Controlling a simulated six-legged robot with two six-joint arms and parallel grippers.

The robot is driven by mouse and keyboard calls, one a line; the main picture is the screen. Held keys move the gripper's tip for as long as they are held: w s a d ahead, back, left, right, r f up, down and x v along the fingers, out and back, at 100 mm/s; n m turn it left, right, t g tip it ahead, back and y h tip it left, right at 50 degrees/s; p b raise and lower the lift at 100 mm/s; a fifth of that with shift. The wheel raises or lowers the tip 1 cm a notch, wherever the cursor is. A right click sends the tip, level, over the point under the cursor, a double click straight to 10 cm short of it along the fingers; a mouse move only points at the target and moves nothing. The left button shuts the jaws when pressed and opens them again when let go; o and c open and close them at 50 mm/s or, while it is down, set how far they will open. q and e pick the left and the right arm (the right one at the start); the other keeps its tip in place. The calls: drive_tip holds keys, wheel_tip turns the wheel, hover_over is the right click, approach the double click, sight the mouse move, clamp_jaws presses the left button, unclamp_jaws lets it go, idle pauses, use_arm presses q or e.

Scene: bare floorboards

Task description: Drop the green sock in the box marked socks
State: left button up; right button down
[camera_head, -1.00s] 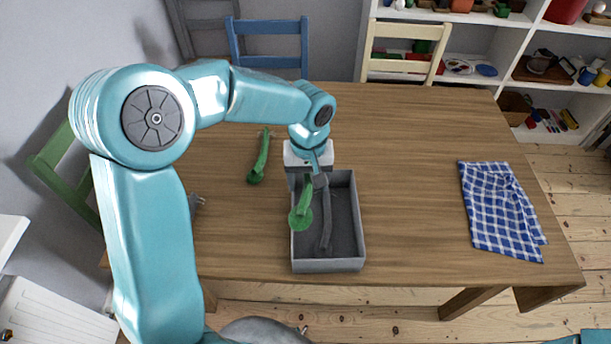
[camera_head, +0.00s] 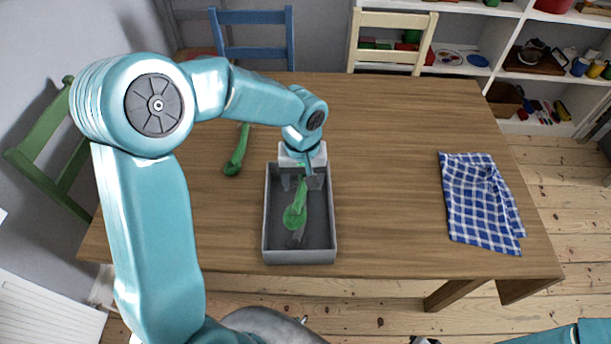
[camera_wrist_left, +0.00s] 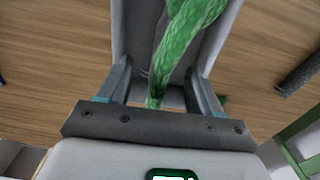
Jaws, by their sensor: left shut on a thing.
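The green sock (camera_head: 295,215) hangs from my left gripper (camera_head: 304,182), over the inside of a grey open box (camera_head: 300,257). My left gripper is shut on the sock's upper end. In the left wrist view the green sock (camera_wrist_left: 178,45) runs from between the fingers (camera_wrist_left: 158,85) over the grey box (camera_wrist_left: 133,20). I cannot tell whether its lower end touches the box floor. A grey sock (camera_head: 298,238) lies in the box, partly hidden behind the green one. No marking on the box is readable. My right gripper is not clearly seen; only an arm part shows at bottom right.
Another green sock-like piece (camera_head: 236,155) lies on the table left of the box. A dark grey piece (camera_wrist_left: 300,75) lies on the table in the left wrist view. A blue checked cloth (camera_head: 480,200) lies at the table's right. The table between box and cloth is clear.

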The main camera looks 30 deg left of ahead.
use_arm(q)
wheel_tip(320, 180, down, 7)
drive_tip(key=b, duration=0.5)
drive_tip(key=shift+r, duration=0.1)
drive_tip(key=o, duration=1.1)
wheel_tip(320, 180, up, 16)
drive_tip(key=shift+r+p, duration=0.15)
drive_tip(key=shift+p, duration=0.3)
drive_tip(key=shift+s, duration=0.1)
